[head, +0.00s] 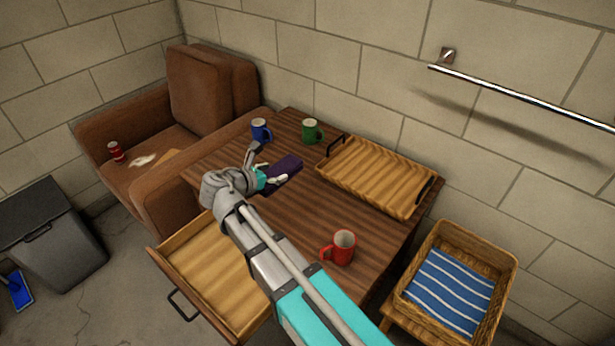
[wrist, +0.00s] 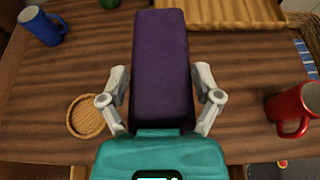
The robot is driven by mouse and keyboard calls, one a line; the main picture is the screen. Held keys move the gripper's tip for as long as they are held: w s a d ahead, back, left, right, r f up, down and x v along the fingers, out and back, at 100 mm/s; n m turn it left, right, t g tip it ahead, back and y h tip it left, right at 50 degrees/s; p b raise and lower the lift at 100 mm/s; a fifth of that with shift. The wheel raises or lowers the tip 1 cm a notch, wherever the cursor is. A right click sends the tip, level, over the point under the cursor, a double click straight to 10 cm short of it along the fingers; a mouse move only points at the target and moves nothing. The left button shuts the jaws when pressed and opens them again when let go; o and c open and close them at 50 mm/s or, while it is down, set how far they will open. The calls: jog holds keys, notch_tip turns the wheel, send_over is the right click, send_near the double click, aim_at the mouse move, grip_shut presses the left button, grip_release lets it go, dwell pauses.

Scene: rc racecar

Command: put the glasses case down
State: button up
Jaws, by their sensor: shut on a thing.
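The glasses case is a dark purple box. In the head view the glasses case (head: 287,168) is at the end of my arm, over the wooden table (head: 290,222). In the wrist view the case (wrist: 161,62) points away from my gripper (wrist: 160,95), with a finger on each side of it. My gripper (head: 270,181) is shut on the near part of the case. I cannot tell whether the underside of the case touches the tabletop.
A blue mug (head: 261,130), a green mug (head: 311,131), a red mug (head: 343,247) and a wooden tray (head: 372,172) stand on the table. A round wooden coaster (wrist: 86,117) lies left of my gripper. The drawer (head: 213,277) below is open. A basket (head: 507,262) stands right.

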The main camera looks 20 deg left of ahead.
jog(key=w+a+f+b, duration=0.1)
jog(key=w+f+b, duration=0.1)
jog(key=w, duration=0.1)
jog(key=w+a+f+b, duration=0.1)
jog(key=w+f+b, duration=0.2)
jog(key=w, duration=0.1)
jog(key=w+a+f+b, duration=0.1)
jog(key=w+f+b, duration=0.1)
jog(key=w, duration=0.2)
jog(key=shift+w+f+b, duration=0.25)
jog(key=shift+f+b, duration=0.1)
jog(key=shift+f, duration=0.05)
jog(key=shift+w+f+b, duration=0.6)
jog(key=shift+w+b, duration=0.05)
jog(key=shift+a, duration=0.1)
jog(key=shift+w+a+f+b, duration=0.1)
jog(key=shift+w+f+b, duration=0.3)
jog(key=shift+f+b, duration=1.6)
jog(key=shift+f, duration=0.05)
jog(key=shift+f, duration=0.1)
